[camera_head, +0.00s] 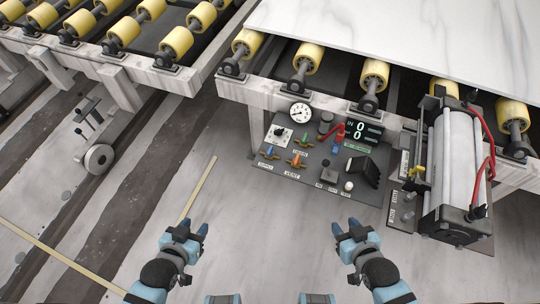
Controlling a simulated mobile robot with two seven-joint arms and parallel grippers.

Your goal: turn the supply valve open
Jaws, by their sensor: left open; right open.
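The control panel (325,178) is a dark plate mounted under the front of the roller table. The supply valve (270,153) is at its left, a small brass body with a blue handle above a label that seems to read SUPPLY. An orange-handled valve (296,162) is right of it, above a VENT label, and a green-handled valve (303,142) is above that. The blue handle's exact angle is too small to tell. My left gripper (194,228) is open and empty, below and left of the panel. My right gripper (346,226) is open and empty, below the panel. Neither touches anything.
A dial gauge (299,113) and a digital display (364,130) sit above the valves. A white stone slab (420,40) rests on yellow rollers behind. A cylinder unit (455,165) with red hoses juts out at right. The floor between my grippers is clear.

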